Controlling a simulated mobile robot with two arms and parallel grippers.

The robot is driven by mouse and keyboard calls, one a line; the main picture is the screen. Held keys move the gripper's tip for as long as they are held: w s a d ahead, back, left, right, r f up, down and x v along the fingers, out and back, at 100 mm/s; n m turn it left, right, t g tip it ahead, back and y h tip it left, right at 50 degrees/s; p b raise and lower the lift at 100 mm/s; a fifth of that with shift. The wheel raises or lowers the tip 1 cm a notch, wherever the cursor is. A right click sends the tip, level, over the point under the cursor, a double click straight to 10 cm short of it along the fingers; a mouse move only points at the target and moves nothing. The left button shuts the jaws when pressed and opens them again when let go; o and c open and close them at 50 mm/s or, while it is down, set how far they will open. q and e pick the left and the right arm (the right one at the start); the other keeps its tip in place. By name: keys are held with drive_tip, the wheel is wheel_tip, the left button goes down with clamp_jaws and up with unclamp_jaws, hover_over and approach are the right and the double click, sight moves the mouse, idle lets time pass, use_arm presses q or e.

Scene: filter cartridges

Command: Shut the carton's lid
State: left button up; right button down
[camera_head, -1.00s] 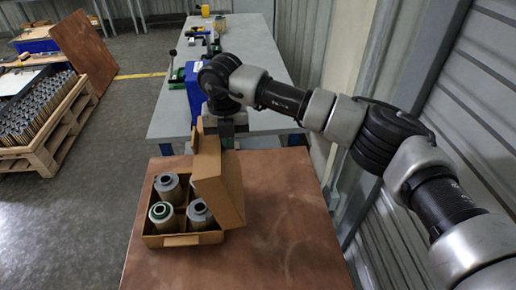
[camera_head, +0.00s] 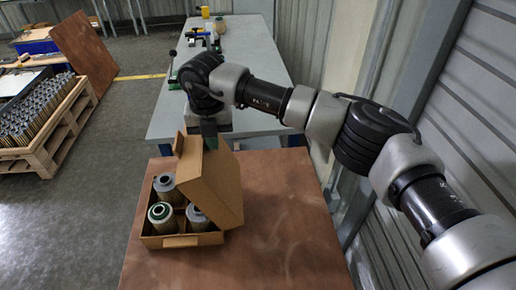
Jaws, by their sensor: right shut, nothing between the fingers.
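The brown cardboard carton (camera_head: 181,241) stands on the brown table, holding several grey filter cartridges (camera_head: 197,218), one with a green ring on top (camera_head: 160,213). Its lid (camera_head: 214,187) is hinged at the carton's right side, raised and leaning left over the right part of the carton. It covers part of the contents. My right gripper (camera_head: 209,138) is shut and empty, pointing down at the lid's far top edge; its tips are partly hidden by the lid, and I cannot tell whether they touch it. My left gripper is not in view.
The brown tabletop (camera_head: 285,220) is clear right of the carton. A grey workbench (camera_head: 260,60) with tools stands behind. A wooden crate (camera_head: 62,130) of many cartridges sits on the floor at left. A corrugated wall (camera_head: 480,120) is close on the right.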

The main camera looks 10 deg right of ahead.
drive_tip(key=shift+a, duration=0.25)
drive_tip(key=shift+d+r+p, duration=0.1)
drive_tip(key=shift+r+p, duration=0.2)
drive_tip(key=shift+r, duration=0.15)
wheel_tip(320, 180, up, 9)
drive_tip(key=d+p, duration=0.2)
drive_tip(key=p, duration=0.2)
drive_tip(key=shift+s, duration=0.1)
idle(0.7)
